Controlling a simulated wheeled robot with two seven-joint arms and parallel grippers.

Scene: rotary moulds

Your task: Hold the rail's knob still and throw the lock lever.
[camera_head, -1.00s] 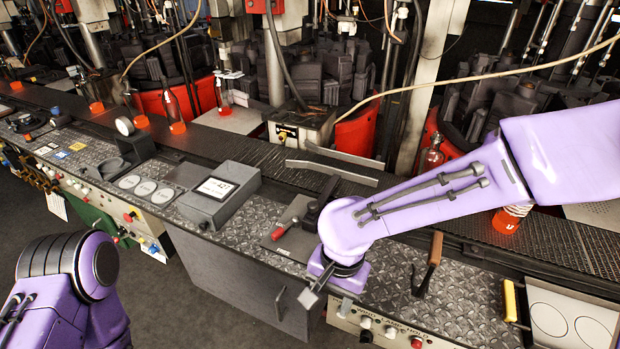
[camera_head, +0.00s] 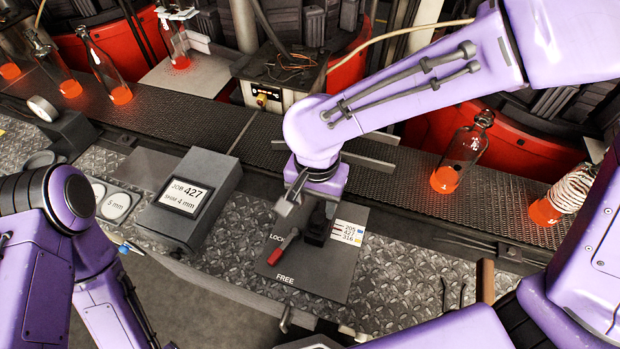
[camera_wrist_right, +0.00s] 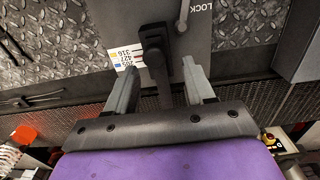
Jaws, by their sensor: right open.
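A dark plate (camera_head: 330,282) marked LOCK and FREE lies on the treadplate bench. Its red-handled lever (camera_head: 258,247) lies at an angle between the two words; its metal shaft shows in the right wrist view (camera_wrist_right: 184,14). A black knob (camera_head: 317,228) stands on the plate beside a label with numbers; it also shows in the right wrist view (camera_wrist_right: 155,42). My right gripper (camera_head: 308,204) is open and empty just behind the knob. In the right wrist view its fingers (camera_wrist_right: 162,76) are spread either side of the dark rail (camera_wrist_right: 168,95). My left gripper is out of view.
A display box (camera_head: 190,199) reading JOB 427 stands left of the plate. Behind runs a conveyor (camera_head: 215,128) with glowing bottles (camera_head: 460,155). A brown-handled tool (camera_head: 486,282) lies at the right. The treadplate right of the plate is mostly clear.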

